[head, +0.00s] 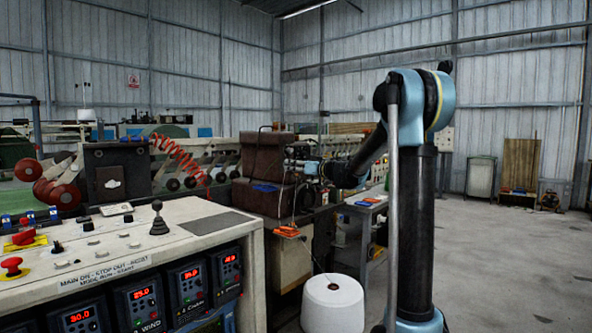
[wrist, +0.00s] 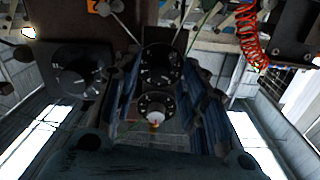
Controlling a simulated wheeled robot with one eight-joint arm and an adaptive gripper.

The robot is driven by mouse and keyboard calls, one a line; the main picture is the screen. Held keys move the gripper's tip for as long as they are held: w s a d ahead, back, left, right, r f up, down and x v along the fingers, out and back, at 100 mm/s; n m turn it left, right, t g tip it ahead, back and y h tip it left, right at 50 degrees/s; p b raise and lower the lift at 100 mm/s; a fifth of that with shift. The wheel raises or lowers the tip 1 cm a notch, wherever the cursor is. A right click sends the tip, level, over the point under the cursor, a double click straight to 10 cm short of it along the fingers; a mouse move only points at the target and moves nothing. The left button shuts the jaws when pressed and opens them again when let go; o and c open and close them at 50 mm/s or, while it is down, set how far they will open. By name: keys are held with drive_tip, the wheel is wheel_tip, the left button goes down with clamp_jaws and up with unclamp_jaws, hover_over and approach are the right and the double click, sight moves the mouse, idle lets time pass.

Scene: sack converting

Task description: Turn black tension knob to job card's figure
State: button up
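In the wrist view, a round black dial with white marks (wrist: 161,66) shows between the fingers of my gripper (wrist: 161,82). A second black dial with a pale centre (wrist: 156,107) lies just below it in the picture. A larger black dial (wrist: 80,77) with a white pointer is at the left, outside the fingers. I cannot tell which is the tension knob, and the figures are too small to read. The fingers stand apart; contact with the dial is unclear. In the head view my arm reaches left to the machine, and the knob cannot be made out. No job card is readable.
A control console (head: 160,251) with red digital readouts and a black lever (head: 158,218) stands at the front left. A white thread cone (head: 332,304) is near the bottom centre. A red coiled hose (wrist: 250,40) hangs right of my gripper. Open floor lies at the right.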

clamp_jaws()
idle(0.3)
drive_tip(key=shift+m, duration=0.3)
drive_tip(key=shift+d+m+g, duration=0.1)
drive_tip(key=shift+m+g, duration=0.2)
drive_tip(key=shift+m, duration=6.1)
